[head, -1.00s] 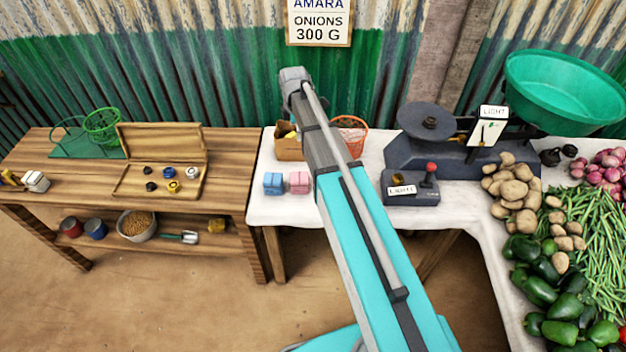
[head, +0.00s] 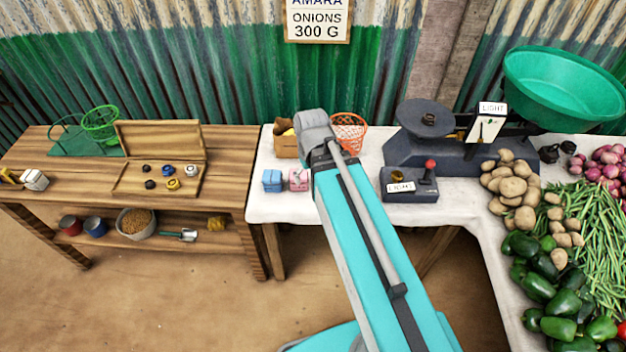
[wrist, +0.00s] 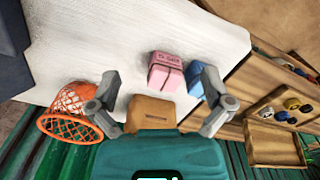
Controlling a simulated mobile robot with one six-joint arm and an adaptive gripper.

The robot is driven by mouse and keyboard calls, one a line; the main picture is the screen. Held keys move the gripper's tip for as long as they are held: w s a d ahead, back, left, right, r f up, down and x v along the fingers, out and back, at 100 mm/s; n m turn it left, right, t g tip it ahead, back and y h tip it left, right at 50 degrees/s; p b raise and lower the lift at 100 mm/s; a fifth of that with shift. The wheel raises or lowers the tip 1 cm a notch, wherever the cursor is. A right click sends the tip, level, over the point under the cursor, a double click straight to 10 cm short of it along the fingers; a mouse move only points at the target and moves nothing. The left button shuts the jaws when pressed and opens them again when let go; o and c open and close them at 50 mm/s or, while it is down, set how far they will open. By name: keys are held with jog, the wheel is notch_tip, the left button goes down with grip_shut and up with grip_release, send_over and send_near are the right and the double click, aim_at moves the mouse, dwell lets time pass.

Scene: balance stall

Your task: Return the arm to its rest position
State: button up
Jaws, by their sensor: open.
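My arm (head: 365,250) reaches up the middle of the head view, its grey end joint in front of the white-covered table. My gripper (wrist: 160,76) shows in the wrist view with its two grey fingers spread apart and nothing between them. Its fingers are hidden in the head view. In the wrist view, a pink packet (wrist: 165,72) and a blue packet (wrist: 194,80) lie beyond the fingers, with a small cardboard box (wrist: 150,112) nearer.
An orange basket (head: 350,130) stands behind the arm on the white table (head: 280,208). A dark scale (head: 440,150) and a control box with a red-knobbed lever (head: 410,188) are to the right. A wooden bench (head: 225,170) with an open case stands left.

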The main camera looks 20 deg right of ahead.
jog(key=shift+s+m, duration=0.7)
jog(key=shift+s, duration=0.1)
jog(key=shift+r, duration=0.1)
notch_tip(320, 180, up, 3)
jog(key=p, duration=0.3)
dwell(0.9)
